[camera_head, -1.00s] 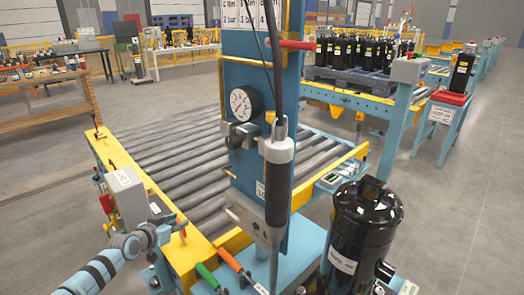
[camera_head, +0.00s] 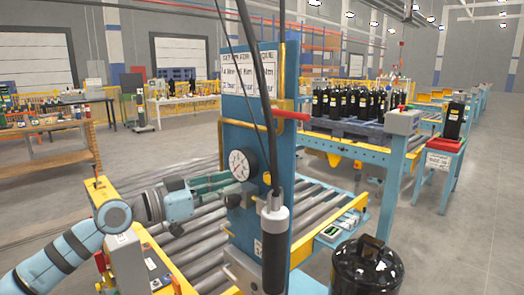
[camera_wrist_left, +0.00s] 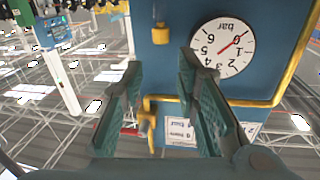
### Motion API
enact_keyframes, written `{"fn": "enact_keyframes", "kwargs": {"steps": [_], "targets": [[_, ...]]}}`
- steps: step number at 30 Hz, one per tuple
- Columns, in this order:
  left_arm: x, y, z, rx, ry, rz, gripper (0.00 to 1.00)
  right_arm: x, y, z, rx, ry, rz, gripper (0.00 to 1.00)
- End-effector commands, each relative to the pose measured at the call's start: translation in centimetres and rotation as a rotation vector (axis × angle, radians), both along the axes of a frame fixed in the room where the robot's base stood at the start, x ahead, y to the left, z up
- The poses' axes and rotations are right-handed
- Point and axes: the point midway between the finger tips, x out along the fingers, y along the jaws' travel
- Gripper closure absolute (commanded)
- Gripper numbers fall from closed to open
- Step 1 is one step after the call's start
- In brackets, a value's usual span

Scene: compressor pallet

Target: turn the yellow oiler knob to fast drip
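The yellow oiler knob (camera_head: 267,178) is small and sits on the blue post, just right of and below the pressure gauge (camera_head: 241,164). In the left wrist view, which is upside down, the yellow knob (camera_wrist_left: 160,34) stands on the blue panel beyond the gap between my fingers, beside the gauge (camera_wrist_left: 223,47). My left gripper (camera_head: 226,184) reaches in from the left, close to the post below the gauge. Its two green fingers (camera_wrist_left: 160,64) are apart with nothing between them. No contact with the knob shows. My right gripper is out of view.
A dark cylindrical tool (camera_head: 275,240) with a cable hangs in front of the post. A red handle (camera_head: 290,115) juts out above the knob. The roller conveyor (camera_head: 190,245) runs behind the post.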

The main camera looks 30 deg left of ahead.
Motion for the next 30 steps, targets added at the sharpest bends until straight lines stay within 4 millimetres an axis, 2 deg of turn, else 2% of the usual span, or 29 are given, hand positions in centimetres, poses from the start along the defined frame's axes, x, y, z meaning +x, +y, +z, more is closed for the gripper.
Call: {"fn": "enact_keyframes", "kwargs": {"steps": [1, 2, 9, 13, 18, 26, 30], "targets": [[0.6, -0.5, 1.4, -0.012, 0.000, 0.000, 0.71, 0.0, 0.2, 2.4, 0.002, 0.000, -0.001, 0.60], [1.0, -0.7, 1.4, -0.012, 0.002, 0.003, 0.71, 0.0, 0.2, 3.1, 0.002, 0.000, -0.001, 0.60], [5.6, -3.1, 0.5, -0.009, 0.001, 0.007, 0.71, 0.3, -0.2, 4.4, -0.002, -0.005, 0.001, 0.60], [7.5, -4.0, 0.2, -0.006, 0.004, 0.009, 0.71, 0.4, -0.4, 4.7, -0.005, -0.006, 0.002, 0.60], [8.6, -4.7, 0.0, -0.001, 0.005, 0.008, 0.71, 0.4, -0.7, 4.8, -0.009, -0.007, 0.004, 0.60], [8.8, -4.7, 0.0, 0.000, 0.006, 0.008, 0.71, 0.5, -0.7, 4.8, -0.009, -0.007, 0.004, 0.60], [8.7, -4.7, 0.0, 0.000, 0.006, 0.008, 0.94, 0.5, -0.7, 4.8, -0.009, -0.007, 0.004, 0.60]]}}
